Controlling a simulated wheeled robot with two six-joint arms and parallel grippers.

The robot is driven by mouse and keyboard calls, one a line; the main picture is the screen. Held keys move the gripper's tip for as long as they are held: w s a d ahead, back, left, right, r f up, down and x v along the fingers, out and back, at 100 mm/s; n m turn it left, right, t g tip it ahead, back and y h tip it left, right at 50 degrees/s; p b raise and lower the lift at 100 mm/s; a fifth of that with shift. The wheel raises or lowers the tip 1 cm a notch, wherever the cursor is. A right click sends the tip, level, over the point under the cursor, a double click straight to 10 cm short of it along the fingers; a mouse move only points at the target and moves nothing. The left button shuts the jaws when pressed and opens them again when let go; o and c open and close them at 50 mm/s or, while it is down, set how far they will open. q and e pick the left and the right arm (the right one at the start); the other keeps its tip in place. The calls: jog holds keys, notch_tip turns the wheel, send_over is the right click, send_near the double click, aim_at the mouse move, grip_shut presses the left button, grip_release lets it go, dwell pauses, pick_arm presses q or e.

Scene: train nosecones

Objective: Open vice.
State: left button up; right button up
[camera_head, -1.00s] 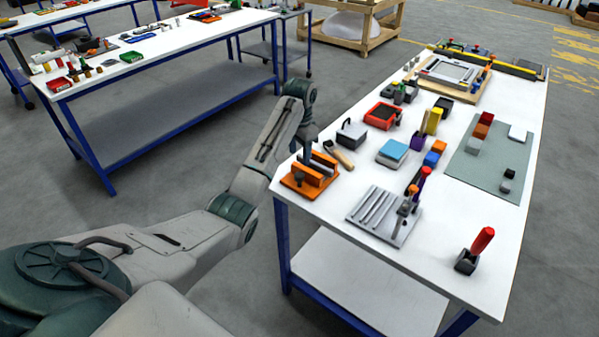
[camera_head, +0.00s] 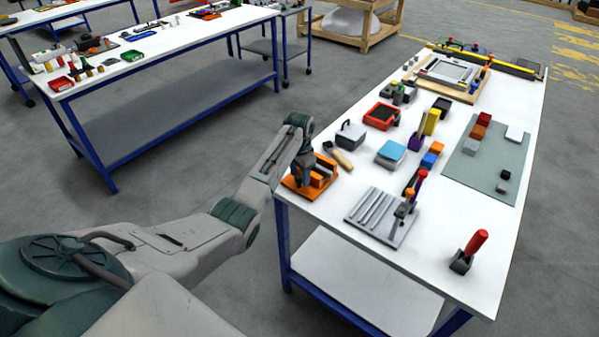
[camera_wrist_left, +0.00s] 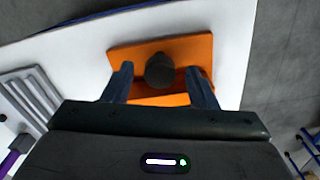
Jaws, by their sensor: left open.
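The orange vice (camera_head: 323,177) stands at the near left corner of the white table. In the left wrist view its orange base (camera_wrist_left: 195,48) shows, with a dark round knob (camera_wrist_left: 160,71) on it. My left gripper (camera_head: 303,180) is over the vice. In the left wrist view my left gripper (camera_wrist_left: 162,82) is open, with one finger on each side of the knob. Whether the fingers touch the knob cannot be told. Part of the vice is hidden behind the gripper in the head view. My right gripper is not in view.
A grey grooved plate (camera_head: 372,222) lies in front of the vice on the white table (camera_head: 440,265). A wooden-handled brush (camera_head: 341,158) and a grey box (camera_head: 350,135) stand close behind it. A red-handled tool (camera_head: 475,245) is at the near right.

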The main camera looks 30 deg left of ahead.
pick_arm(q)
jog(key=c, duration=1)
jog(key=shift+o, duration=0.2)
jog(key=shift+r+n+p, duration=0.15)
jog(key=shift+n+p, duration=1.05)
jog(key=shift+n, duration=0.2)
jog(key=n+p, duration=0.2)
jog(key=n, duration=0.4)
jog(key=shift+p, duration=0.4)
jog(key=n, duration=0.2)
jog(key=shift+n, duration=0.3)
